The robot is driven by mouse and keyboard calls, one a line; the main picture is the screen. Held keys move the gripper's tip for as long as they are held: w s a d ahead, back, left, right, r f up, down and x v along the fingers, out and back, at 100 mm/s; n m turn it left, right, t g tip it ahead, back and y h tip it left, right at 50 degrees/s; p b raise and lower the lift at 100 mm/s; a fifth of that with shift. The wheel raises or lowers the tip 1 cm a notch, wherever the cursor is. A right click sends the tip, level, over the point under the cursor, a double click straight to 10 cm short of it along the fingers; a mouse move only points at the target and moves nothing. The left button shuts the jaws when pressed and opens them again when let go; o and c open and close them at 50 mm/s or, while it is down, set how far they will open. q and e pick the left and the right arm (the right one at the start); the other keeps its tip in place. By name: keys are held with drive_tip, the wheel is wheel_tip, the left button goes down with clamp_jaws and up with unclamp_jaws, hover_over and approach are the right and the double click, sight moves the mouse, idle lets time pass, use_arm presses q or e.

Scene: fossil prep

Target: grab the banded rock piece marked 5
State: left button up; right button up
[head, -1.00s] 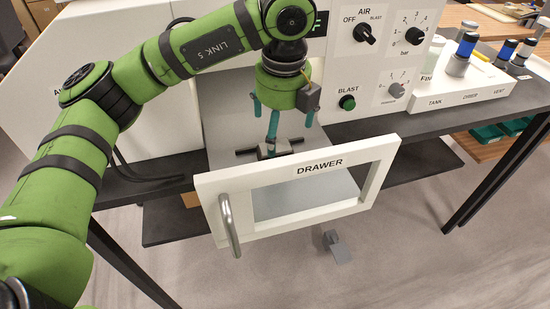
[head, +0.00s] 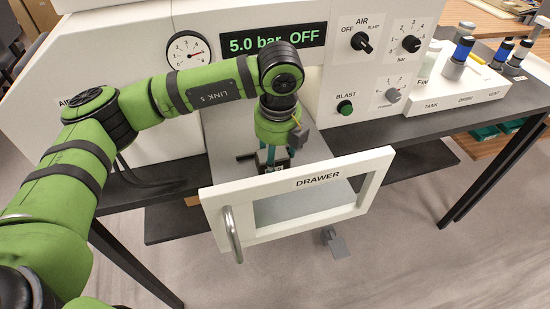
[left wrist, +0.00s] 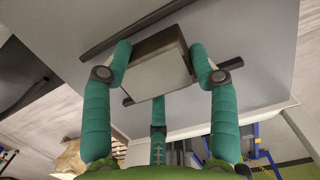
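A block with a pale grey face and dark brown sides (left wrist: 160,72) lies in the open drawer (head: 228,243); no number shows on it, so I cannot tell whether it is the piece marked 5. My left gripper (head: 273,158) is down inside the drawer at the block, which it mostly hides in the head view. In the left wrist view, two teal fingers of this gripper (left wrist: 160,57) flank the block and bend inward, with the third finger below. Whether they press on it is unclear. My right gripper is not in view.
Dark bars (left wrist: 230,65) lie on the drawer floor beside the block. The drawer's front frame and handle (head: 231,235) stand close in front of my arm. A cabinet panel with knobs (head: 362,42) rises behind, and a white holder with bottles (head: 455,103) is at the right.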

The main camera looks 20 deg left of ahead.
use_arm(q)
drive_tip(key=shift+f, duration=0.1)
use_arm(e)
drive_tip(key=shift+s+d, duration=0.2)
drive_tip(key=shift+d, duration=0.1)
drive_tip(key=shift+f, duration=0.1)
